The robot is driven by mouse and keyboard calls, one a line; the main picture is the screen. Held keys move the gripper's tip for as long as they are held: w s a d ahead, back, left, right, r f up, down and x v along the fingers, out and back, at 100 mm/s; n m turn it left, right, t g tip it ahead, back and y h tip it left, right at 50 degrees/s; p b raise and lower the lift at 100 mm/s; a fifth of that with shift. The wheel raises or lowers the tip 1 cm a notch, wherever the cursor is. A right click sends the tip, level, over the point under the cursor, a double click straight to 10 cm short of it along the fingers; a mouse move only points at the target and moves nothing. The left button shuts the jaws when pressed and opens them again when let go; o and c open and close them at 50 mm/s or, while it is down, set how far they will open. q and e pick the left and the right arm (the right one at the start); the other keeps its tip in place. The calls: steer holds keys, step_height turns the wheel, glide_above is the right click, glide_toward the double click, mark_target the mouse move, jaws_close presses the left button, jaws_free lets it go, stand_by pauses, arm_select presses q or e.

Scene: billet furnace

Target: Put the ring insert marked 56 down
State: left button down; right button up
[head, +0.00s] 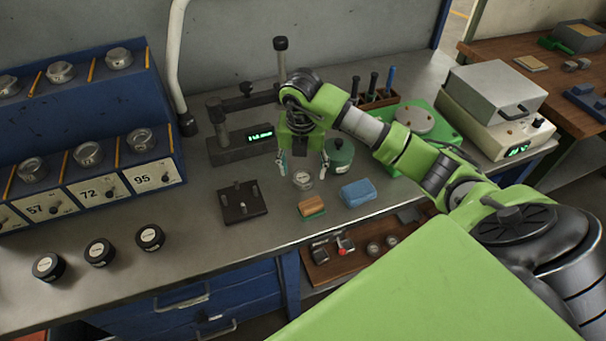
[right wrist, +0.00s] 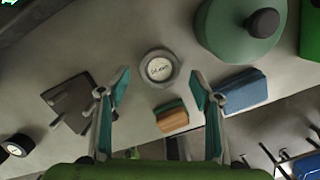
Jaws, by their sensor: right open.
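A small round metal piece with a pale labelled face (head: 302,180) rests on the grey bench; it also shows in the right wrist view (right wrist: 159,68). Its marking is too small to read, so I cannot tell whether it is the ring insert marked 56. My right gripper (head: 304,164) hangs above it with its fingers spread and nothing between them. In the right wrist view the open fingertips (right wrist: 158,84) are on either side of and below the piece, apart from it. My left gripper is not in view.
A dark peg plate (head: 243,208), a brown-green block (head: 312,206) and a blue sponge (head: 358,192) lie close by. A green lidded pot (head: 339,155) stands just behind. A display gauge (head: 240,145) is behind left. Black round pieces (head: 100,251) lie at the front left.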

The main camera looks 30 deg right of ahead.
mark_target(303, 181)
step_height(303, 181, up, 9)
steer(key=shift+s+a+b, duration=0.35)
steer(key=shift+s+b, duration=0.1)
